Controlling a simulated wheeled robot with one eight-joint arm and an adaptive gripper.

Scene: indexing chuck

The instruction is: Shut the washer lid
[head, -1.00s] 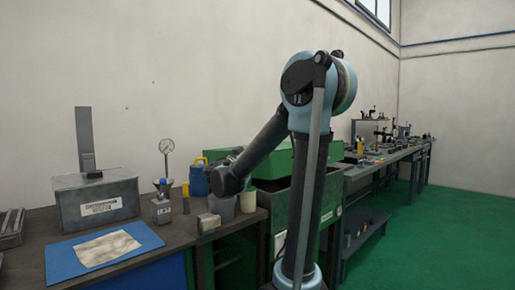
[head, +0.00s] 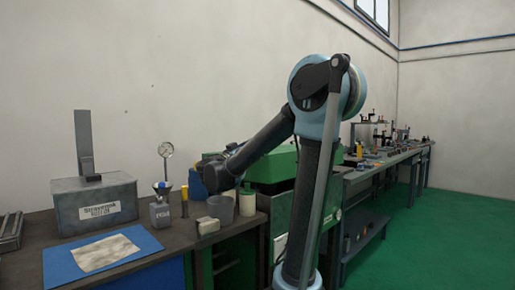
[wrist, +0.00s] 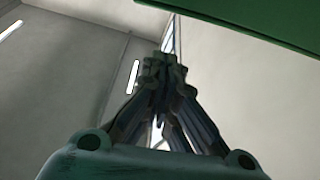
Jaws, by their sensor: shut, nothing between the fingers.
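The washer is a green cabinet with a green lid (head: 275,167), behind my arm in the head view. My arm hides part of the lid, so I cannot tell exactly how far it stands open. A green panel, which looks like the lid (wrist: 255,18), crosses the top right of the wrist view. My gripper (wrist: 160,68) is shut and empty, its fingers together below and left of that panel, with no contact visible. In the head view my wrist is left of the washer, above the bench; the fingertips are not clear there.
A blue jug (head: 197,186) stands partly hidden behind my wrist. Green floor is free at right.

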